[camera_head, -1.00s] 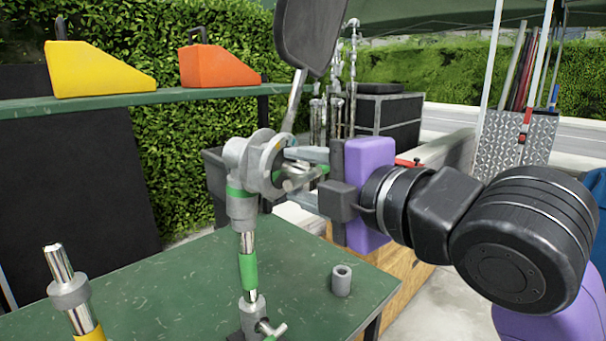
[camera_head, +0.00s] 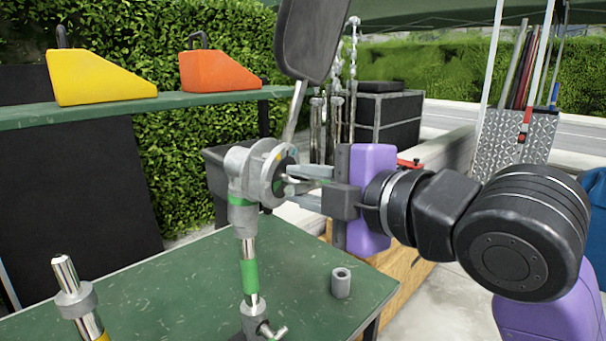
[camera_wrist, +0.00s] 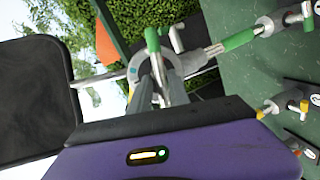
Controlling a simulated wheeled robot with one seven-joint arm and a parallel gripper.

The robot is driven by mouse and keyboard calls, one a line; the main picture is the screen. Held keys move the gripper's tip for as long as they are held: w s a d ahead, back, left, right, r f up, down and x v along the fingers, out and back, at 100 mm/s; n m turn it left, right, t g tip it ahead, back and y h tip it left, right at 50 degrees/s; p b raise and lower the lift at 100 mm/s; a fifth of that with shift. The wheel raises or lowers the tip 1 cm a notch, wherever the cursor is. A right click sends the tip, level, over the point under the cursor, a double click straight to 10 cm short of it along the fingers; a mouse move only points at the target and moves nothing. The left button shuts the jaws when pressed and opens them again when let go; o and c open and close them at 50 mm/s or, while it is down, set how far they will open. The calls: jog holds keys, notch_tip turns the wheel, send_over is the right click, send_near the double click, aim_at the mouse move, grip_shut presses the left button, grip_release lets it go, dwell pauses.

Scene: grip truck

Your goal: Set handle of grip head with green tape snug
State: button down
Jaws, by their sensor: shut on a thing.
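The grip head with green tape (camera_head: 243,188) is a grey metal head with a round disc. It sits on top of a chrome post with a green band (camera_head: 249,273), above the green table. My gripper (camera_head: 288,181) comes from the right, its fingers pointing at the disc side of the head, and is shut on the head's handle. The handle is mostly hidden between the fingers. In the wrist view the fingers (camera_wrist: 152,92) reach up to the round head (camera_wrist: 183,62), with a green-taped part (camera_wrist: 152,40) just beyond them.
A black flag (camera_head: 312,40) on a rod rises from the head. A second post with a grey collar (camera_head: 75,300) stands at the left front. A small grey cylinder (camera_head: 341,283) stands on the green table (camera_head: 180,285). Yellow (camera_head: 98,77) and orange (camera_head: 220,70) wedges sit on the shelf behind.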

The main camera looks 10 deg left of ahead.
jog(key=m+p, duration=0.1)
jog(key=m+g+p, duration=0.1)
jog(key=p, duration=0.1)
jog(key=r+m+g+p, duration=0.1)
jog(key=shift+w+d+r+p, duration=0.1)
jog(key=shift+w+d+p, duration=0.05)
jog(key=shift+w+p, duration=0.15)
jog(key=m+g+p, duration=0.1)
jog(key=p, duration=0.1)
jog(key=m+g+y+p, duration=0.1)
jog(key=shift+w+d+r+m+g+p, duration=0.1)
jog(key=shift+w+m+g+p, duration=0.1)
jog(key=shift+m+g+p, duration=0.15)
jog(key=shift+w+d+m+g+y+p, duration=0.1)
jog(key=shift+w+m+g+y+p, duration=0.1)
jog(key=shift+m+g+p, duration=0.3)
jog(key=shift+w+d+m+g+y+p, duration=0.1)
jog(key=shift+m+g+y+p, duration=0.1)
jog(key=shift+m+g+p, duration=0.3)
jog(key=shift+w+d+f+m+g+y+p, duration=0.15)
jog(key=shift+m+g+y+p, duration=0.1)
jog(key=shift+m+g+p, duration=0.3)
jog(key=shift+w+a+f+m+g+y+p, duration=0.1)
jog(key=shift+m+g+y+p, duration=0.15)
jog(key=shift+m, duration=0.45)
jog(key=c, duration=1.3)
grip_release()
jog(key=shift+o, duration=0.2)
jog(key=shift+d, duration=0.1)
